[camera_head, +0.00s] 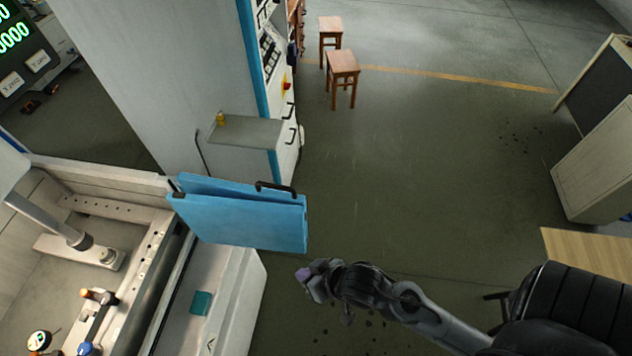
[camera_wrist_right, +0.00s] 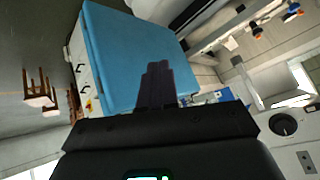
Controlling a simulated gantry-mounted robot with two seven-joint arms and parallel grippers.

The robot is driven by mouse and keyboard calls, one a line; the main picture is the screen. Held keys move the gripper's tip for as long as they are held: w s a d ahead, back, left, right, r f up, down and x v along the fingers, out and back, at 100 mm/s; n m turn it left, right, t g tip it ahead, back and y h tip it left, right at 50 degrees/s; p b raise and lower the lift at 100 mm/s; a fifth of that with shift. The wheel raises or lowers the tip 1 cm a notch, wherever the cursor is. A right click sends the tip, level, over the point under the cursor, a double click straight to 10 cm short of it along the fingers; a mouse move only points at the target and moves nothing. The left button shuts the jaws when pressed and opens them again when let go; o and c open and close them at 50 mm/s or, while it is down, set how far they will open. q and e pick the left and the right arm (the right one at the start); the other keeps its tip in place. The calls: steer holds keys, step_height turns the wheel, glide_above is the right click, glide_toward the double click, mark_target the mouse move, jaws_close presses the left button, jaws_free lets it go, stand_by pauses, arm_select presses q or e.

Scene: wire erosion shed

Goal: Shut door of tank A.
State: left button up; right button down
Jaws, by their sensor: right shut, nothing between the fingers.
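The blue door (camera_head: 240,218) of the tank stands swung open at the tank's far right corner in the head view, jutting out to the right over the floor. It has a dark handle (camera_head: 275,188) on its upper edge. The tank (camera_head: 105,175) is open on that side, with its inside in view. My right gripper (camera_head: 308,278) is shut and empty, below and right of the door, apart from it in the head view. In the right wrist view the door's blue face (camera_wrist_right: 135,55) fills the area beyond the shut fingers (camera_wrist_right: 157,75). My left gripper is not in view.
A white machine cabinet with a grey ledge (camera_head: 245,133) stands behind the door. Two wooden stools (camera_head: 342,68) stand farther back. A black chair (camera_head: 560,310) and a wooden desk (camera_head: 590,252) are at the right. The floor between is clear.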

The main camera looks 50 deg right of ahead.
steer(key=w+a+f+y+b, duration=0.1)
steer(key=a+f+y+b, duration=0.5)
steer(key=a+f+y, duration=0.4)
steer(key=w+d+f+m+g+y+b, duration=0.1)
steer(key=d+f+g+y+b, duration=0.15)
steer(key=d, duration=0.35)
steer(key=w+d+f+m+g+y+b, duration=0.1)
steer(key=w+d+f+y+b, duration=0.1)
steer(key=d+b, duration=0.3)
steer(key=w+d+r+m+t+b, duration=0.1)
steer(key=w+d+r+b, duration=0.35)
steer(key=d, duration=0.55)
steer(key=w+d+r+t+b, duration=0.1)
steer(key=w+d+r+b, duration=0.2)
steer(key=d+r, duration=0.5)
steer(key=w+d+r+m+t+b, duration=0.1)
steer(key=w+d+r+b, duration=0.25)
steer(key=d, duration=0.85)
steer(key=s+p+x, duration=0.1)
steer(key=p+x, duration=0.4)
steer(key=x, duration=0.8)
steer(key=shift+s+a+f, duration=0.4)
steer(key=shift+a+f, duration=0.05)
